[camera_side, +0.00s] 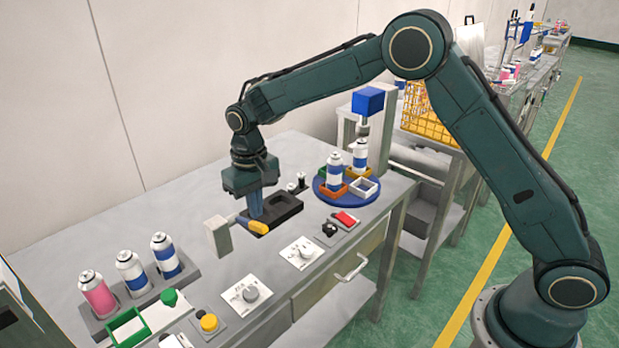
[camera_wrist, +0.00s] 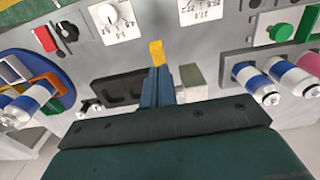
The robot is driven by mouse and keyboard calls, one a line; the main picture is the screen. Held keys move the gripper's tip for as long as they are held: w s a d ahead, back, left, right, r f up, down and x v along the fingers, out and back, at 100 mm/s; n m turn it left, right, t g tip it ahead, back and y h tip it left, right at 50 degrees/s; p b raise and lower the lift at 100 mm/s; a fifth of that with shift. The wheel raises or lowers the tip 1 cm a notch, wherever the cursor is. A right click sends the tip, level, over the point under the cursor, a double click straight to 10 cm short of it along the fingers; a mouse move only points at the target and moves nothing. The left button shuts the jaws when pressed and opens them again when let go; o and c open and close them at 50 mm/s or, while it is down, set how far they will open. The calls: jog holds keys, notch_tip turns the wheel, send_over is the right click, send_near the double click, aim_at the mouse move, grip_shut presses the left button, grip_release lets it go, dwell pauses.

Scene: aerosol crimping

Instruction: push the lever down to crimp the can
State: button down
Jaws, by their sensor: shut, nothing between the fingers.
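White-and-blue cans (camera_side: 334,171) stand upright on the blue round turntable (camera_side: 320,190). A blue press head (camera_side: 368,101) stands behind them. I cannot tell which can the lever acts on.
A dark fixture with hollows (camera_side: 285,209) lies right beside my gripper. Several cans, one pink (camera_side: 97,294), stand in a rack (camera_side: 139,301) at the left. Dial panels (camera_side: 302,252), a red button (camera_side: 345,218) and a yellow button (camera_side: 209,322) line the front.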

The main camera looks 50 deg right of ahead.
jog(key=shift+r, duration=1.5)
jog(key=shift+r, duration=2.5)
jog(key=s+d+r+t, duration=0.1)
jog(key=s+d+r, duration=0.3)
jog(key=s+r, duration=0.3)
jog(key=s+d+r+t, duration=0.2)
jog(key=s+d+r, duration=0.35)
jog(key=s, duration=0.35)
jog(key=s+d+f+t, duration=0.1)
jog(key=s+d, duration=0.1)
jog(key=s, duration=0.7)
jog(key=s+d+f+t, duration=0.1)
jog(key=s+d+f, duration=0.1)
jog(key=s, duration=0.7)
jog(key=shift+s+t, duration=0.2)
jog(key=shift+t, duration=0.1)
